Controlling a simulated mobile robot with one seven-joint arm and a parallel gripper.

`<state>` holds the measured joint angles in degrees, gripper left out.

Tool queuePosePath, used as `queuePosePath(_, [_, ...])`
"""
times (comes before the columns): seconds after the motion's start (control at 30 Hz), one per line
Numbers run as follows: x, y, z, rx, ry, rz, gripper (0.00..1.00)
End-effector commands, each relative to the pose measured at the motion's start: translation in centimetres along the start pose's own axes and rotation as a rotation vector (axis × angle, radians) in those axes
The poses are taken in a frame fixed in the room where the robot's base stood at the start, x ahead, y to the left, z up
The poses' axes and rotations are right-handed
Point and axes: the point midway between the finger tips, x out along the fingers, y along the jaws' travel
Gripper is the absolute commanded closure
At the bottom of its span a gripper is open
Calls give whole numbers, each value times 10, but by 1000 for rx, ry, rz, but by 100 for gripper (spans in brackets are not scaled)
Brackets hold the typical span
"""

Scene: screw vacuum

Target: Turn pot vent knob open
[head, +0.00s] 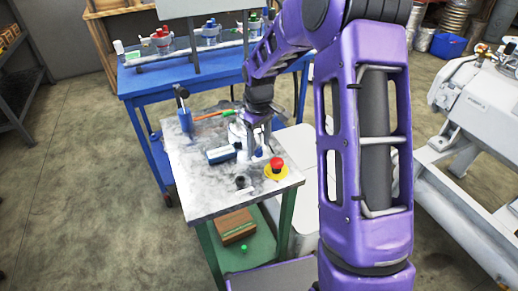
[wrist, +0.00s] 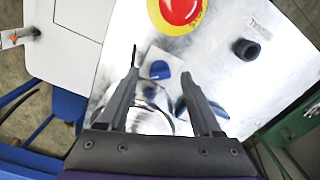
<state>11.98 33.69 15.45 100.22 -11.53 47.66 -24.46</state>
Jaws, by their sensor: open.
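The pot (head: 240,135) is a pale, shiny body on the metal-topped bench, partly hidden by my gripper (head: 257,117) above it. In the wrist view my gripper (wrist: 160,65) is open, with nothing held between its fingers. A blue knob (wrist: 160,69) on a pale base shows between the fingertips, apparently below them; it also shows in the head view (head: 258,152). A smaller dark knob (wrist: 149,92) sits closer to the gripper's palm, over the shiny pot. I cannot tell which of these is the vent knob, or whether either finger touches anything.
A red stop button on a yellow base (head: 276,168) and a black fitting (head: 240,181) stand near the bench's front edge. A blue-ended device (head: 222,154) lies left of the pot. A blue stand (head: 185,118) and an orange-and-green tool (head: 210,115) are further back.

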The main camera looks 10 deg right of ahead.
Motion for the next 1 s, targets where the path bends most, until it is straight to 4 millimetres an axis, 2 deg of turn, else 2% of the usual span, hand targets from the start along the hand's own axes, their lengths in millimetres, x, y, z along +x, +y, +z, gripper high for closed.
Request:
queuePosePath(0.13, [13, 0, 0, -1, 0, 0, 34])
queuePosePath(0.47, [16, 0, 0, 0, 0, 1, 34])
queuePosePath(0.83, [16, 0, 0, 0, 0, 1, 99])
queuePosePath(1.0, [16, 0, 0, 0, 1, 1, 100])
